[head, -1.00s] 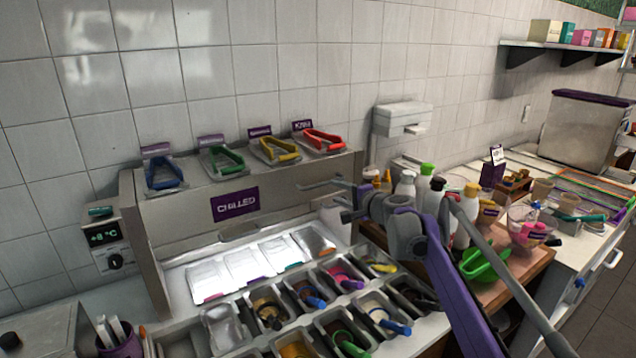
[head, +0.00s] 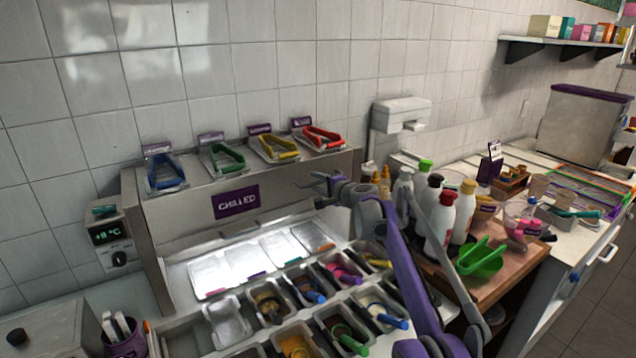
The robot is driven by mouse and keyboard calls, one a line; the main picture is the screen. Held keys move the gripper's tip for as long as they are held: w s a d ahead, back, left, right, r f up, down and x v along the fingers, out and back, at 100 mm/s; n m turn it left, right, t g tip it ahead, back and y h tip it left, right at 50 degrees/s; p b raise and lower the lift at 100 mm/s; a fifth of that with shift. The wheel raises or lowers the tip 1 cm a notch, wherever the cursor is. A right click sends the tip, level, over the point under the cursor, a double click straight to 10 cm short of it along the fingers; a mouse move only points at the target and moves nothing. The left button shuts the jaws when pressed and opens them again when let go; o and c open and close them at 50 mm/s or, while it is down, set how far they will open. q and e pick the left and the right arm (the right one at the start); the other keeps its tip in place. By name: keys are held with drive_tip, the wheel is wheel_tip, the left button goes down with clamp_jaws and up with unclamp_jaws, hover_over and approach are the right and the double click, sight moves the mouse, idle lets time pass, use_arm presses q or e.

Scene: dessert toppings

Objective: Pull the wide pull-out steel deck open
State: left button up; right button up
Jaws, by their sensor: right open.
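A wide steel unit (head: 290,205) with a purple CHILLED sign stands against the tiled wall. Below its front panel is a brightly lit steel recess with several lidded pans (head: 243,258). I cannot tell for certain which steel part is the pull-out deck, or how far out it is. My right gripper (head: 318,188) is open and empty, in front of the right part of the panel, with its fingers pointing left. Whether it touches the steel is unclear. My right forearm covers part of the unit's right end. My left gripper is out of view.
Several topping tubs with coloured scoops (head: 338,335) fill the front. Coloured tongs (head: 228,158) rest on top of the unit. A temperature box (head: 112,240) is at left.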

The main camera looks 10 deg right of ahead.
clamp_jaws()
idle(1.4)
